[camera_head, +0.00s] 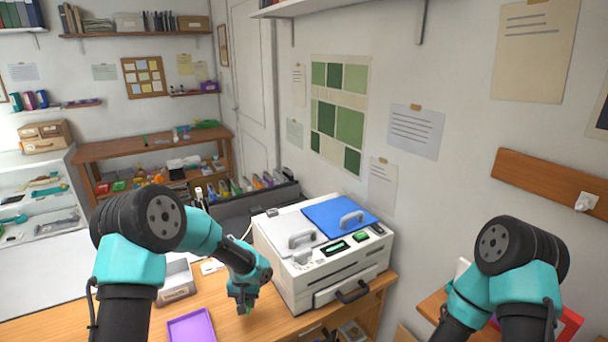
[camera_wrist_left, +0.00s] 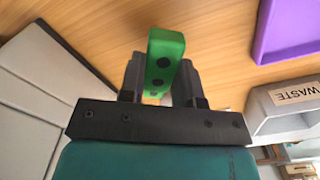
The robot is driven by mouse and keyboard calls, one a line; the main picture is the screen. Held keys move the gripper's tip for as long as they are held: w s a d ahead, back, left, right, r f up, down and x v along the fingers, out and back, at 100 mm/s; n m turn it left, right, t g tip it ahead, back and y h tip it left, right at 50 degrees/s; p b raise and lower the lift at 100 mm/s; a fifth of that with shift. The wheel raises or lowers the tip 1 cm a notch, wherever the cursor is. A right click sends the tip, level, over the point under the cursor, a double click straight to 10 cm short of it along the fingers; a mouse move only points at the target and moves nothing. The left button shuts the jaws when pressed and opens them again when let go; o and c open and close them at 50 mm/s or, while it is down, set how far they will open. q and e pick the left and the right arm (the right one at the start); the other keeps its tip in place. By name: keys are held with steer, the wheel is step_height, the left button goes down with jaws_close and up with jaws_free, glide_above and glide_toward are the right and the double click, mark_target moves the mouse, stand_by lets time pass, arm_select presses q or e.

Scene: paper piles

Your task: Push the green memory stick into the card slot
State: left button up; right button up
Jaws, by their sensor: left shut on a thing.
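My left gripper (camera_head: 243,297) is shut on the green memory stick (camera_head: 243,310), low over the wooden desk in front of the white machine. The white machine (camera_head: 290,262) stands to the right of the gripper, with a blue lid (camera_head: 326,214) and small dark panels on top. I cannot make out which opening is the card slot. My right arm shows at the right, but its gripper is out of view.
A purple tray (camera_head: 191,327) lies on the desk left of the gripper. A grey box (camera_head: 177,283) stands behind the tray; in the left wrist view its label reads WASTE (camera_wrist_left: 296,94). The machine's front handle (camera_head: 353,292) sticks out. Bare desk (camera_head: 260,328) lies below the gripper.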

arm_select(q)
steer(key=s+d+n, duration=0.3)
steer(key=s+d, duration=0.1)
steer(key=s, duration=0.5)
steer(key=s+d+n, duration=0.3)
steer(key=s+d, duration=0.1)
steer(key=s, duration=0.4)
steer(key=shift+s+f, duration=0.35)
steer(key=shift+s, duration=0.05)
glide_above(258, 324)
steer(key=s, duration=0.2)
steer(key=shift+d+f, duration=0.35)
steer(key=shift+f, duration=0.3)
steer(key=shift+w, duration=0.1)
steer(key=shift+w, duration=0.25)
steer(key=shift+w+a+f, duration=0.15)
steer(key=shift+w+f, duration=0.15)
steer(key=shift+f, duration=0.3)
steer(key=shift+w+a+f, duration=0.15)
steer(key=shift+w+f, duration=0.1)
steer(key=shift+f, duration=0.75)
